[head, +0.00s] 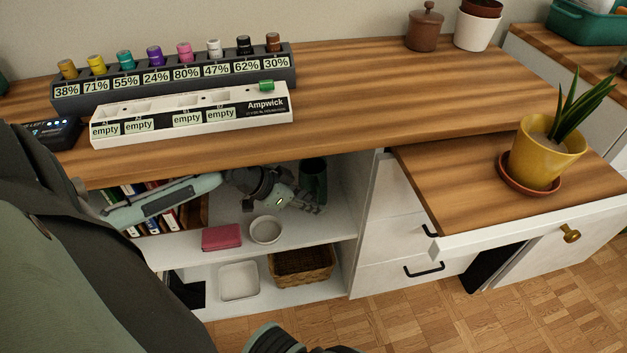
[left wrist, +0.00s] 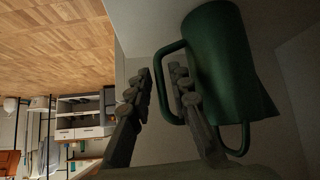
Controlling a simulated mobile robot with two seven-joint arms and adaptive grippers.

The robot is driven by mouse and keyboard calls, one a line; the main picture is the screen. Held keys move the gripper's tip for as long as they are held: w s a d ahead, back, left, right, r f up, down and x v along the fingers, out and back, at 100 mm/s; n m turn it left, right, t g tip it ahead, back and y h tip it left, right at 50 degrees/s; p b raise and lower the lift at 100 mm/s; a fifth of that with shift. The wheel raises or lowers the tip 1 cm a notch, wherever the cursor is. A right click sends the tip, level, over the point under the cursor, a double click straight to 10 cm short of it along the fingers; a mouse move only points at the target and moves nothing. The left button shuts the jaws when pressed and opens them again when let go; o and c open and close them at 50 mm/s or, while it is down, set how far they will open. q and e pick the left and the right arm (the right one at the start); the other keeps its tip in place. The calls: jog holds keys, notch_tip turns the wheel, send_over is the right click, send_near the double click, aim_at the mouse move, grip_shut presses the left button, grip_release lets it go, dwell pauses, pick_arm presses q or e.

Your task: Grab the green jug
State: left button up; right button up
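The green jug (head: 313,178) stands on the upper shelf inside the open cabinet under the desk, partly hidden by my left gripper (head: 306,202). In the left wrist view the jug (left wrist: 228,62) shows large, with a looped handle on its left side and another green loop low down. My left gripper (left wrist: 160,92) is open there. The outer bar of the handle shows between its two fingers, and one finger overlaps the handle loop and the jug's side. I cannot tell whether either finger touches the jug.
The desk top (head: 400,85) lies above my left arm. The shelf also holds books (head: 128,196), a pink box (head: 221,237) and a white bowl (head: 265,230). A wicker basket (head: 300,268) is below. A drawer unit (head: 395,235) stands right of the opening.

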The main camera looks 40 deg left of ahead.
pick_arm(q)
jog(key=shift+w+d, duration=0.25)
jog(key=shift+w, duration=0.1)
jog(key=x, duration=0.4)
jog(key=shift+w+d+f, duration=0.2)
jog(key=shift+w+f, duration=0.1)
jog(key=shift+f, duration=0.1)
grip_shut()
pick_arm(e)
jog(key=shift+s+r, duration=0.1)
jog(key=shift+r, duration=0.25)
pick_arm(q)
jog(key=shift+r, duration=0.1)
